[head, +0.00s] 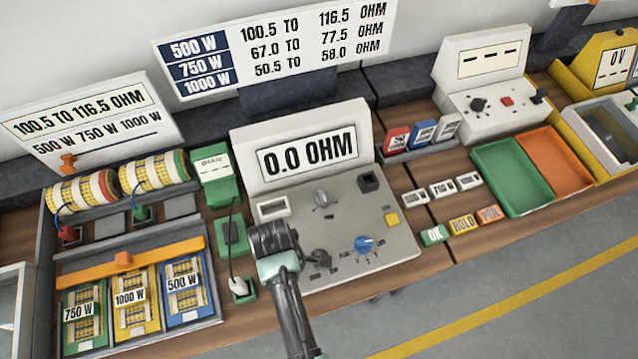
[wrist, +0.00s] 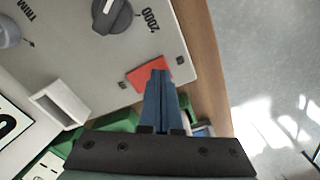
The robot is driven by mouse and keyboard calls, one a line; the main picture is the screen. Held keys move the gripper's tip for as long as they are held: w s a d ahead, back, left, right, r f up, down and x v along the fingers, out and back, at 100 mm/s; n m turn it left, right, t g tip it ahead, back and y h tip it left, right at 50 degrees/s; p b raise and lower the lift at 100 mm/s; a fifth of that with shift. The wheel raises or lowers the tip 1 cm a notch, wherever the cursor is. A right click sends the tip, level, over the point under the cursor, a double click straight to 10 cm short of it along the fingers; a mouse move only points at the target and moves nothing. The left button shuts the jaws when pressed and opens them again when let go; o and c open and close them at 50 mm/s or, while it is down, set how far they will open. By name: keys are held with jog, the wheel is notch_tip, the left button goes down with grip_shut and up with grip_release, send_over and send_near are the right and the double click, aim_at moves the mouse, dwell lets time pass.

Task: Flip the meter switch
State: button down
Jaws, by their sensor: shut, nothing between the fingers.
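The meter (head: 345,222) is a light grey console with a raised display reading 0.0 OHM. My gripper (head: 274,240) is over the left part of its panel in the head view and hides what is under it. In the wrist view my gripper (wrist: 159,76) has its blue fingers together, with nothing between them. The tips overlap a flat red-orange switch-like piece (wrist: 138,78) on the panel (wrist: 110,70); the fingers hide part of it. I cannot tell if they touch it, or its position. A dark knob (wrist: 112,14) marked 2000 lies beyond the tips.
A white-rimmed socket (wrist: 60,106) is left of the fingers. A blue knob (head: 365,245) and a yellow button (head: 392,219) are on the panel's right. A green cable box (head: 216,178) and resistor trays (head: 130,255) stand at left. Green and orange bins (head: 512,178) stand at right.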

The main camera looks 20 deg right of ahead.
notch_tip(320, 180, up, 7)
jog(key=p, duration=0.6)
jog(key=shift+p, duration=0.4)
jog(key=shift+f, duration=0.15)
